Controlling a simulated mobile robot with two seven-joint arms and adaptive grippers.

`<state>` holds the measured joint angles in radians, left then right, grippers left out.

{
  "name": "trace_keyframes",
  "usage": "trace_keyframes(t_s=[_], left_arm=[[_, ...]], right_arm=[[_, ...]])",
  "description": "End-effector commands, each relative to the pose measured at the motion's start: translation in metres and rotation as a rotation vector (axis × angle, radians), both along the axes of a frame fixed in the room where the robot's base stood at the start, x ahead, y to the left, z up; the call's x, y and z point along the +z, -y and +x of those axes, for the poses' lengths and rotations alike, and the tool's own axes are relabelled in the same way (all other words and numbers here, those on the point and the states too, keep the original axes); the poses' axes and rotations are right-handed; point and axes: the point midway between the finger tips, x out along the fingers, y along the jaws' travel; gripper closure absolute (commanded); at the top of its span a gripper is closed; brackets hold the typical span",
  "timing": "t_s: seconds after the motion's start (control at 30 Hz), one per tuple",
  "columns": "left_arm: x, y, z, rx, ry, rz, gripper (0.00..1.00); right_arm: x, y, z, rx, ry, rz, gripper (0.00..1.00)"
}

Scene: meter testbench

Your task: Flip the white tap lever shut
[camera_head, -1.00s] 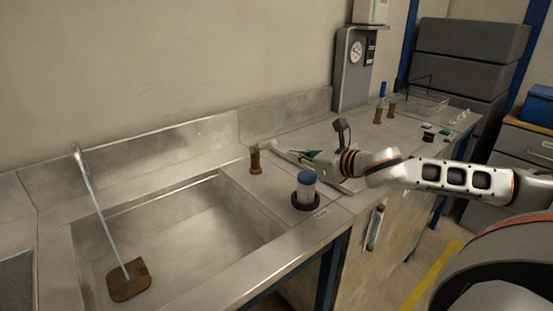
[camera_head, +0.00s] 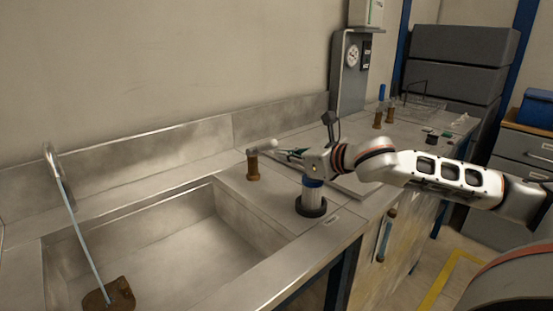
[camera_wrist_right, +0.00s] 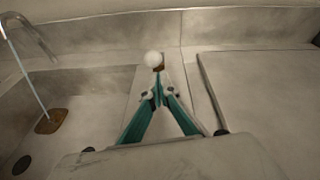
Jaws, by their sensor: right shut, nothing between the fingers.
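The tap stands on the steel worktop to the right of the sink, with a brown body (camera_head: 253,167) and a white lever (camera_head: 263,145) on top. The lever lies roughly level, its free end pointing right toward my right gripper (camera_head: 282,154). In the right wrist view the lever (camera_wrist_right: 153,58) shows end-on as a white round knob just beyond the fingertips. My right gripper (camera_wrist_right: 158,82) is shut and empty, its teal fingers meeting at the tips. The tips are close to the lever; I cannot tell whether they touch. My left gripper is not in view.
A blue-topped clear cylinder on a dark round base (camera_head: 311,207) stands under my right wrist. The sink (camera_head: 150,245) with a tall thin spout (camera_head: 75,215) is at left. A grey gauge panel (camera_head: 348,75) stands behind, and small brown fittings (camera_head: 378,118) stand farther right.

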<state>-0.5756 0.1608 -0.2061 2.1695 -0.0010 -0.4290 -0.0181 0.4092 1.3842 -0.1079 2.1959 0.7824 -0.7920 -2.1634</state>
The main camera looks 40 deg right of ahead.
Motion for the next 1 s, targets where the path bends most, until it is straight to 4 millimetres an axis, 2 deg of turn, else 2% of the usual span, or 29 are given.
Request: trace_keyframes(t_s=[0.33, 0.77, 1.0], left_arm=[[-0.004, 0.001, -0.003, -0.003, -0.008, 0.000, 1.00], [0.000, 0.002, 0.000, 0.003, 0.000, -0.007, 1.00], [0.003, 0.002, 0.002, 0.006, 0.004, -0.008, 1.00]], right_arm=[[-0.004, -0.003, 0.014, 0.004, -0.001, 0.000, 1.00], [-0.003, -0.004, 0.015, 0.006, -0.001, -0.002, 1.00], [0.003, 0.000, 0.015, 0.004, 0.002, -0.003, 1.00]])
